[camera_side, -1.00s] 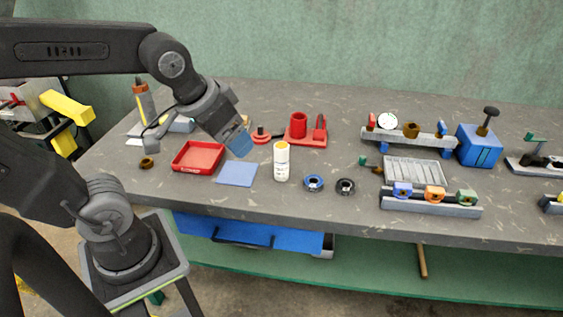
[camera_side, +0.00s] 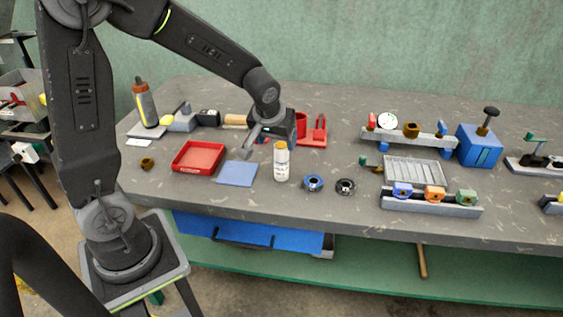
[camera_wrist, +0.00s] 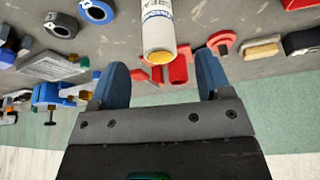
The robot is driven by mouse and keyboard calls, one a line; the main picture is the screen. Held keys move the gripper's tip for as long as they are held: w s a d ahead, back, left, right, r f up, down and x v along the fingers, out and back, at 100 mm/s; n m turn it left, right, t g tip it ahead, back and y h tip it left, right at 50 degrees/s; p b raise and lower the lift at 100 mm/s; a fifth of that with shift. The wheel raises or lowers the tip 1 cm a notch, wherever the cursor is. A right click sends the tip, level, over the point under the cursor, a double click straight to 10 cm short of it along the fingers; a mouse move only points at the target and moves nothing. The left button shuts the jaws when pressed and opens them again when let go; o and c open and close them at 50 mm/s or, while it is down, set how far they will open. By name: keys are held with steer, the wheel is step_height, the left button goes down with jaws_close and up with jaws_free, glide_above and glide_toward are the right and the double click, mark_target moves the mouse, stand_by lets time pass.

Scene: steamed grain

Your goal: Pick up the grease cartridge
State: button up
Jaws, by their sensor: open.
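The grease cartridge, a white cylinder (camera_side: 281,166) with a yellow-orange top, stands upright on the bench in the side view. In the wrist view the cartridge (camera_wrist: 158,30) shows at top centre, its yellow end toward my gripper and its far end cut off by the picture edge. My gripper (camera_wrist: 162,75) is open and empty, its two blue fingers apart on either side of the line to the cartridge. In the side view my gripper is just above and left of the cartridge's top; its fingertips are mostly hidden.
A red tray (camera_side: 198,158) and a blue mat (camera_side: 237,174) lie left of the cartridge. A blue ring (camera_side: 313,183) and a black ring (camera_side: 345,187) lie to its right. A red holder (camera_side: 313,137) stands behind. The bench in front is clear.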

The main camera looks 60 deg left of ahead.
mark_target(280, 147)
steer(key=shift+x, duration=3.5)
steer(key=shift+w, duration=0.2)
steer(key=shift+r, duration=0.1)
steer(key=c, duration=1.1)
steer(key=shift+o, duration=0.2)
